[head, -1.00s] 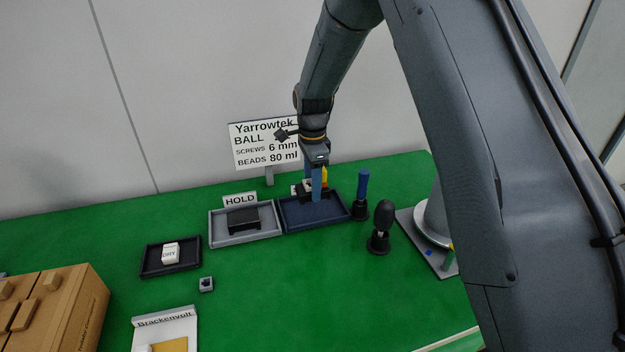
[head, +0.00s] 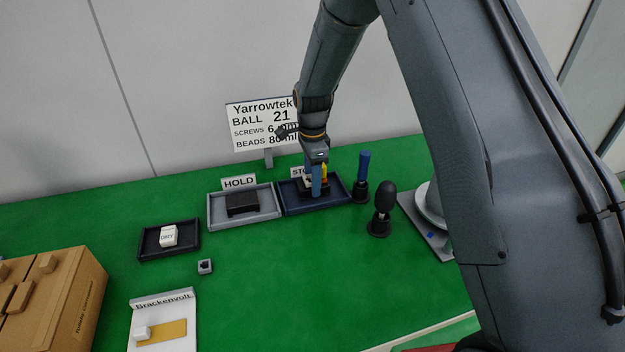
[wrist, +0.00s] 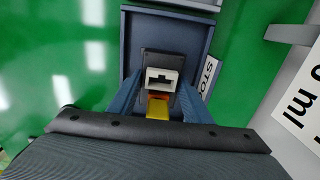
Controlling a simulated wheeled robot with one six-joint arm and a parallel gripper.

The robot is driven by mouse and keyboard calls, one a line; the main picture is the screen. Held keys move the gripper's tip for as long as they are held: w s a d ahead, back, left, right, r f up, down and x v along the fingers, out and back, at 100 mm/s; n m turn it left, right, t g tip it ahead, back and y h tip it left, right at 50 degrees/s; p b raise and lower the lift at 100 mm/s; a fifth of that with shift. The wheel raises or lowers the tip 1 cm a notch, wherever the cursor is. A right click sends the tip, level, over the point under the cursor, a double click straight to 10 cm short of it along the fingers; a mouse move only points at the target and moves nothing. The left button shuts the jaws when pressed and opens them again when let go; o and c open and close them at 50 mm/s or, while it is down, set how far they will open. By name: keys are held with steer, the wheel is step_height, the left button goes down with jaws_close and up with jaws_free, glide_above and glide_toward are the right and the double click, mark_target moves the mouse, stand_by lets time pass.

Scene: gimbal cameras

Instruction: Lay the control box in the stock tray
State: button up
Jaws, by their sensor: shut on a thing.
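My gripper (head: 317,190) points down over the blue stock tray (head: 345,205) and is shut on the control box. In the wrist view the control box (wrist: 178,62) is a dark block with a pale socket and a yellow part, between my blue fingers (wrist: 158,97). The stock tray (wrist: 207,45) lies under and around it in that view. The box appears within the tray's outline; I cannot tell whether it touches the floor. My fingers hide part of it in the head view.
A grey HOLD tray (head: 272,212) with a black box (head: 242,203) adjoins on the left. A blue-handled tool (head: 363,172) and a dark rounded tool (head: 384,205) stand right. The front middle is clear.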

steer(key=shift+f, duration=0.55)
steer(key=o, duration=1.2)
steer(key=shift+o, duration=0.2)
